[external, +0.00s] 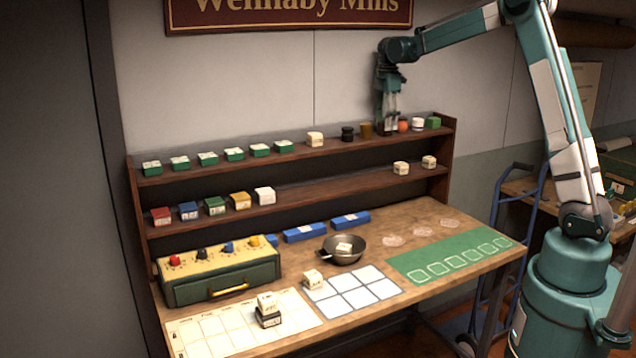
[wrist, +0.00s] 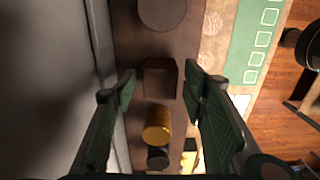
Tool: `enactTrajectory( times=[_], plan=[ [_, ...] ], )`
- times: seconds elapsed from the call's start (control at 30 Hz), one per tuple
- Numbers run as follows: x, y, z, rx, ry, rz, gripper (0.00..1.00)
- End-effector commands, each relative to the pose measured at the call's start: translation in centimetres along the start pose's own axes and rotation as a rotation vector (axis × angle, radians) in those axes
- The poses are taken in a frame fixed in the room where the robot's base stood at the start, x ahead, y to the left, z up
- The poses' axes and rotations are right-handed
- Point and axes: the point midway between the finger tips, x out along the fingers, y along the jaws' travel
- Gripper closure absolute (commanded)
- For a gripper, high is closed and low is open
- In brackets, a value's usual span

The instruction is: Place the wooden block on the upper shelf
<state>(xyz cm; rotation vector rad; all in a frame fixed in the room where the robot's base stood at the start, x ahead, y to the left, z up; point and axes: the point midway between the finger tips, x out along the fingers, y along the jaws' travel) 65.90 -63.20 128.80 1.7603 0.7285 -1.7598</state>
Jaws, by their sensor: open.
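A brown, square-topped block (wrist: 160,78), which looks like the wooden block, stands on the upper shelf (external: 240,163) in the wrist view. My gripper (external: 389,122) points straight down over the right part of that shelf. Its two open fingers (wrist: 160,88) lie on either side of the block in the wrist view, with a gap showing on each side. I cannot tell how far the fingertips are above the shelf. In the external view the block is hidden or too dark to make out behind my fingers.
A gold cylinder (external: 366,130) and a black jar (external: 347,134) stand left of my gripper; an orange-red item (external: 403,125), a jar (external: 417,124) and a green block (external: 434,122) stand right. The wall is close behind. The lower shelf (external: 330,188) has a clear middle.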

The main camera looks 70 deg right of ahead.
Motion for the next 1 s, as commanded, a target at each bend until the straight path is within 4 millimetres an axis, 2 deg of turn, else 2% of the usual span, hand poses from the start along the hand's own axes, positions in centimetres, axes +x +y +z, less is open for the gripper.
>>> enactTrajectory(
  times=[0.27,0.7,1.0],
  plan=[
    [-2.9,0.0,0.0,0.000,0.000,0.000,0.57],
    [-9.6,0.0,0.0,0.000,0.000,0.000,0.57],
    [-11.7,0.0,0.0,0.000,0.000,0.000,0.57]
  ],
)
